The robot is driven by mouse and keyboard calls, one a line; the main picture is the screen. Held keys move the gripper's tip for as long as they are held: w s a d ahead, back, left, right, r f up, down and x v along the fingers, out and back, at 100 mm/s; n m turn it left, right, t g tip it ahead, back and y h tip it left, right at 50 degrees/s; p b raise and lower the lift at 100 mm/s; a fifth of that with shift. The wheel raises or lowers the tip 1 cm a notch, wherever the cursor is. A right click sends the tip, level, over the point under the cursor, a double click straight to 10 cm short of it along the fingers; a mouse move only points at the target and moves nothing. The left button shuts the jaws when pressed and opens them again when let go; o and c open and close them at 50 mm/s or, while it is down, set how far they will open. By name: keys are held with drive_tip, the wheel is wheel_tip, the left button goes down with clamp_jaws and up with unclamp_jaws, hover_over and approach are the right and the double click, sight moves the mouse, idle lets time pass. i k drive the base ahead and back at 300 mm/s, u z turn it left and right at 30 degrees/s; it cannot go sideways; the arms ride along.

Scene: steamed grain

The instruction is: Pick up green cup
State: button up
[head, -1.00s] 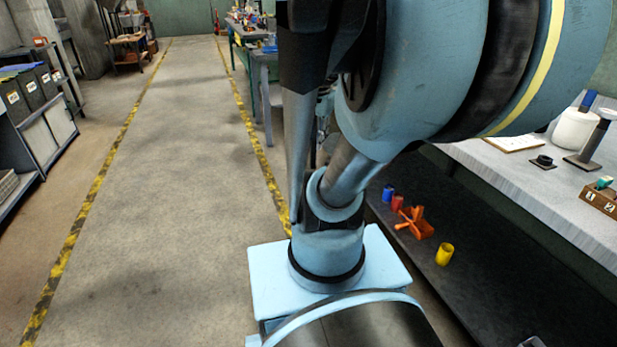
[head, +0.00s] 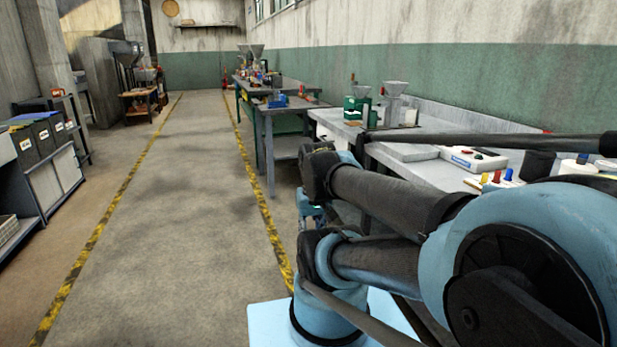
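I cannot make out a green cup in the head view. A small green boxy item (head: 354,109) stands on the near workbench, beside a grey funnel-topped device; it does not clearly look like a cup. My arm fills the lower right and hides much of the near workbench and what lies beneath it. I cannot make out my gripper's fingers.
The near workbench (head: 440,124) runs along the right wall, with a white control box (head: 474,158) on it. Further benches (head: 285,108) stand behind. The aisle floor (head: 185,220) between yellow-black lines is clear. Dark bins (head: 42,140) stand on a left shelf.

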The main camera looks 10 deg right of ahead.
sight(373, 114)
drive_tip(key=z, duration=1.1)
drive_tip(key=k, duration=1.25)
drive_tip(key=u, duration=0.6)
drive_tip(key=i, duration=1.85)
drive_tip(key=z, duration=0.55)
